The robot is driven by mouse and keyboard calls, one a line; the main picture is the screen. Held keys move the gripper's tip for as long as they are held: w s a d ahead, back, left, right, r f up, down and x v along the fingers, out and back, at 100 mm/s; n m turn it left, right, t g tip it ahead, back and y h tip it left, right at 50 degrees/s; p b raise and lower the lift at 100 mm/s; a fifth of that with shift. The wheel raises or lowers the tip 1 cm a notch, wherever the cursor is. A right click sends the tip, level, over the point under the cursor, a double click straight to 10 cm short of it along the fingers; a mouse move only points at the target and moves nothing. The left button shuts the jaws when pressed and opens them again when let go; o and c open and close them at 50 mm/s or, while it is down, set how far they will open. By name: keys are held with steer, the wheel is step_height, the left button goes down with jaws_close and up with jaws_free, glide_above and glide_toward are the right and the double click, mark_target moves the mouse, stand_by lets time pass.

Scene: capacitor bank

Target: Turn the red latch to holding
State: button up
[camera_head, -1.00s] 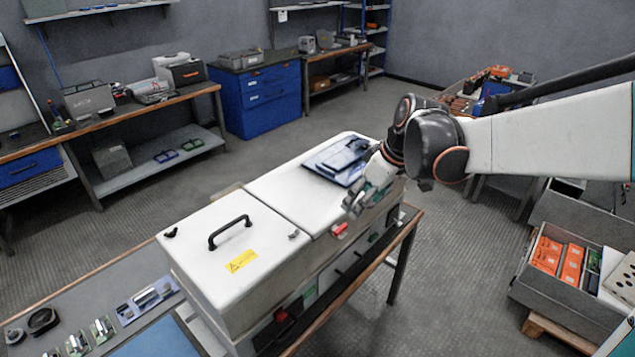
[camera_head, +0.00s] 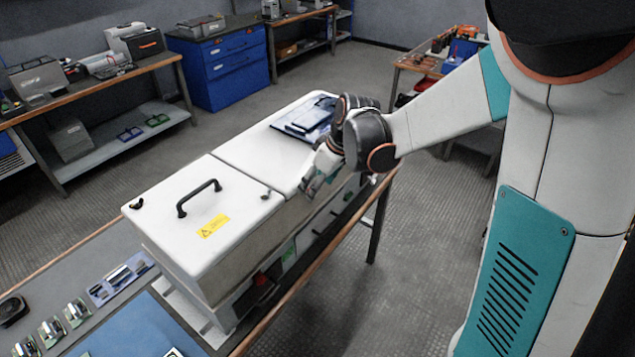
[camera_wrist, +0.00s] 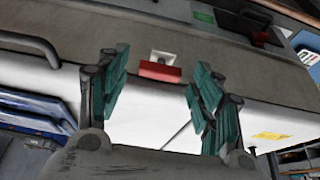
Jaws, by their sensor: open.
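The red latch (camera_wrist: 160,71) sits on a small white plate on the side of the white cabinet. In the wrist view it lies between and beyond the two teal-padded fingers of my gripper (camera_wrist: 158,98), which are spread apart with nothing between them. In the head view my gripper (camera_head: 313,180) is close to the cabinet's long front side, and the latch is hidden there behind the gripper. The white cabinet (camera_head: 265,160) has a closed lid with a black handle (camera_head: 199,197) and a yellow warning label (camera_head: 213,226).
The cabinet stands on a workbench (camera_head: 250,335) with a wooden edge. Blue tablet-like items (camera_head: 305,117) lie on its far end. Small metal parts (camera_head: 77,312) and a blue mat (camera_head: 135,332) lie at the near left. The floor (camera_head: 340,300) in front of the bench is clear.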

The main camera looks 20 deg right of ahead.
steer(key=c, duration=1.1)
steer(key=shift+o, duration=0.2)
steer(key=shift+s+m+h, duration=0.1)
steer(key=shift+m+h, duration=0.2)
steer(key=shift+m, duration=0.4)
steer(key=o, duration=1.1)
steer(key=shift+c, duration=0.2)
steer(key=v, duration=1.2)
steer(key=shift+s, duration=0.15)
